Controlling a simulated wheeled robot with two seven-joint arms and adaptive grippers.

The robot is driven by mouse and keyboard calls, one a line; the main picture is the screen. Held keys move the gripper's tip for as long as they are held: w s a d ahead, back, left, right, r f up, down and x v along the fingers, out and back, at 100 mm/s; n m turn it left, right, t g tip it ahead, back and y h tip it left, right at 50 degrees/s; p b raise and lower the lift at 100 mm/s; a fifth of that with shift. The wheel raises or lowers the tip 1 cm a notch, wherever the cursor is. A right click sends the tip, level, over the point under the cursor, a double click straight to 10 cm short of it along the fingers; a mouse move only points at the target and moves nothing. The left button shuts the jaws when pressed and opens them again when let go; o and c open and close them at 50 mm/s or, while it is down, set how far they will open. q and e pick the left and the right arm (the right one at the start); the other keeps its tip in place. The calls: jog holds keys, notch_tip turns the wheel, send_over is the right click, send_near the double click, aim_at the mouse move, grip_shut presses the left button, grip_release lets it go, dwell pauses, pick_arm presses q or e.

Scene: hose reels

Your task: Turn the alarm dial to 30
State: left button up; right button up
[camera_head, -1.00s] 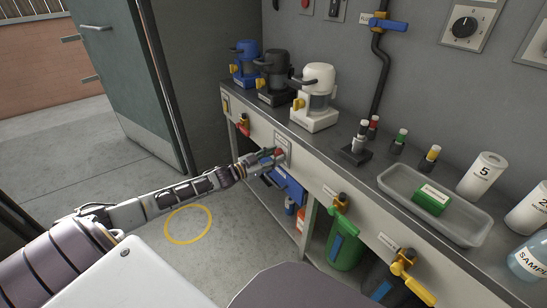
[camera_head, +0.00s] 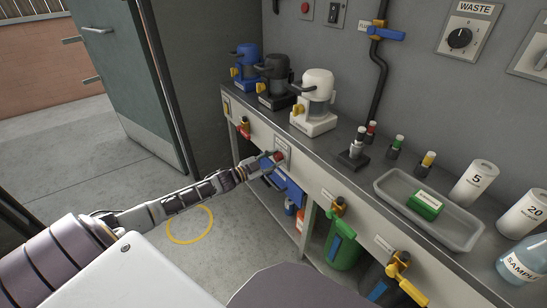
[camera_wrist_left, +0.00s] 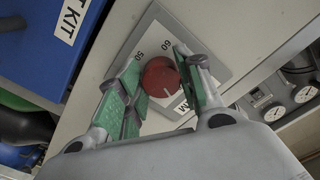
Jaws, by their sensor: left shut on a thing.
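The alarm dial is a round red knob (camera_wrist_left: 159,77) on a grey plate (camera_wrist_left: 142,42) on the bench front. In the left wrist view, "50" and "60" show on the plate, with part of a word ending in "ARM". A short white mark on the knob points to the picture's lower right. My left gripper (camera_wrist_left: 163,72) is shut on the knob, one green-padded finger on each side. The fingers hide part of the scale; I cannot see 30. In the head view, my left gripper (camera_head: 266,161) reaches the red knob from the left. My right gripper is not in view.
A blue kit box (camera_head: 290,190) hangs just below the dial. Yellow and red valve handles (camera_head: 243,127) stick out along the bench front. Pumps (camera_head: 315,103) and a grey tray (camera_head: 467,232) stand on the bench top. Open floor lies to the left.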

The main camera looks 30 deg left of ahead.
pick_arm(q)
jog(key=m+p, duration=0.2)
jog(key=m, duration=0.2)
jog(key=shift+r+m, duration=0.1)
jog(key=shift+m, duration=0.2)
jog(key=shift+m+p, duration=0.35)
jog(key=shift+m, duration=1.25)
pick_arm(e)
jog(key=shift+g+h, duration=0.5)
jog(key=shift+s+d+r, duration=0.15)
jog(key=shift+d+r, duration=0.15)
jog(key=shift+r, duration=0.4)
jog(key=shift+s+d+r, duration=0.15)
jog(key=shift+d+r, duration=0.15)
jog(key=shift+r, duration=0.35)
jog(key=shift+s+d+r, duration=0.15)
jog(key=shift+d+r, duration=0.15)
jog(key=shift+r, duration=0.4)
pick_arm(q)
jog(key=o, duration=1)
jog(key=shift+o, duration=0.2)
jog(key=shift+s+a, duration=0.1)
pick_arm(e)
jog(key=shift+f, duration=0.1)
pick_arm(q)
jog(key=v, duration=1.1)
jog(key=shift+s+a, duration=0.15)
jog(key=shift+s, duration=0.2)
